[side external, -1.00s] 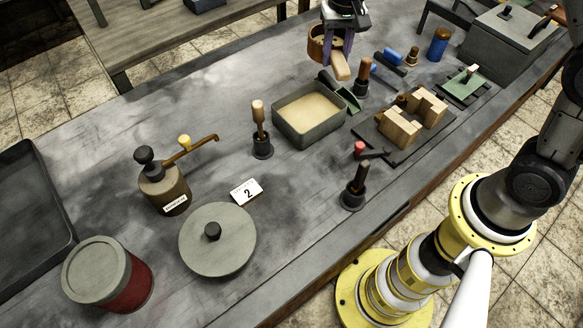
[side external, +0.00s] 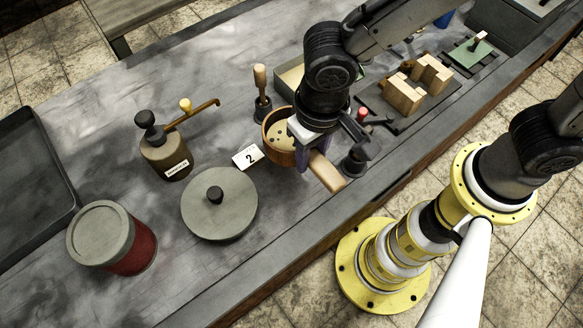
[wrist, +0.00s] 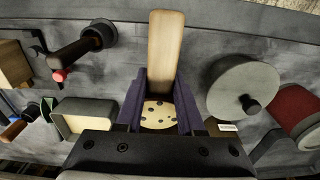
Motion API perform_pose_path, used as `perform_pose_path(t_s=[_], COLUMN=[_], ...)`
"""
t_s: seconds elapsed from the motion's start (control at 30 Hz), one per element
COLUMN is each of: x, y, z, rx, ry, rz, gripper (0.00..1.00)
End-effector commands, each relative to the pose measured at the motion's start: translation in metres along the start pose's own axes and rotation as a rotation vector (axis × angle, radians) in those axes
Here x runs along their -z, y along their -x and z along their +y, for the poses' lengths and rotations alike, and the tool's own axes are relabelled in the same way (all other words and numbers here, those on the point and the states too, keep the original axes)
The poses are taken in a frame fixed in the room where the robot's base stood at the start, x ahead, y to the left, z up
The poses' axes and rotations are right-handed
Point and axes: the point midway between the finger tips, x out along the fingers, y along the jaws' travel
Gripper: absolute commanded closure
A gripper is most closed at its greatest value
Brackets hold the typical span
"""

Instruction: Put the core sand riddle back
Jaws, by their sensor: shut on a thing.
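The core sand riddle is a round brown wooden sieve (side external: 275,152) with a pale perforated bottom and a flat wooden handle (side external: 328,172). My gripper (side external: 307,158) is shut on it, near where the handle meets the bowl. The handle points to the lower right in the side view. In the wrist view, the handle (wrist: 165,50) extends up beyond the purple fingers, and the perforated bottom (wrist: 157,115) shows between them. The riddle is right beside a white card marked 2 (side external: 248,156). I cannot tell whether it touches the bench.
A grey round lid with a knob (side external: 219,208) and a red-sided can (side external: 130,255) stand to the left. A tool in a black holder (side external: 262,105) and a dark-handled tool stand (side external: 357,160) are close by. The sand tray (side external: 289,78) is partly hidden.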

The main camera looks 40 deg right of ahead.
Motion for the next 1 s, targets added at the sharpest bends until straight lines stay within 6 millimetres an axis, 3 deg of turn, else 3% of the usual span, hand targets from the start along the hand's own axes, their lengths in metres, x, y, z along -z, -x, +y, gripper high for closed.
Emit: perform_pose_path(t_s=[0.3, 0.7, 1.0], x=[-0.006, -0.008, -0.007], y=[-0.048, -0.092, -0.099], z=[-0.003, -0.003, -0.004], rx=[-0.003, -0.001, 0.003], ry=[0.015, 0.013, 0.013], rz=[-0.002, -0.001, 0.001], gripper=[1.00, 1.00, 1.00])
